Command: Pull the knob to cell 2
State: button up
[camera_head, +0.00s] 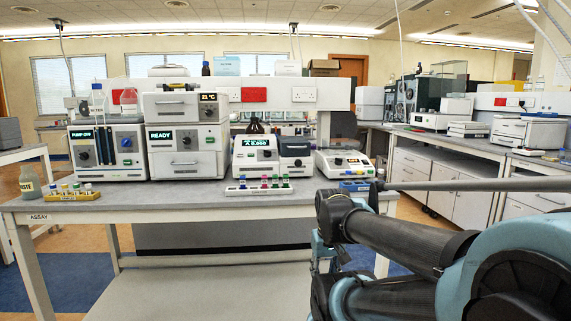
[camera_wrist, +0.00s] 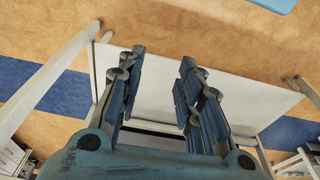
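The white instrument (camera_head: 255,155) with a green "A 0.000" display stands mid-bench in the head view. A dark unit (camera_head: 295,152) adjoins it on the right. Small knobs show on several instruments, but I cannot tell which one is the cell knob, and no cell numbers are legible. My gripper (camera_wrist: 162,55) is open and empty in the wrist view, its two fingers apart above a pale shelf and the floor. No knob shows between the fingers. In the head view my arm hangs at the lower right, in front of the bench.
The bench (camera_head: 160,198) also carries a pump unit (camera_head: 107,152), a "READY" unit (camera_head: 187,150) and another white instrument (camera_head: 345,163). A white rack of coloured vials (camera_head: 258,187) and a yellow vial rack (camera_head: 73,193) stand near the front edge. The bench front between the racks is clear.

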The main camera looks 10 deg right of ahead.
jog(key=shift+a, duration=0.15)
jog(key=o, duration=0.3)
notch_tip(320, 180, up, 40)
jog(key=t, duration=0.2)
send_over(299, 161)
jog(key=s, duration=0.6)
jog(key=x, duration=1.6)
jog(key=shift+w+a+f, duration=0.1)
jog(key=shift+w+f, duration=0.05)
jog(key=shift+f, duration=0.25)
grip_shut()
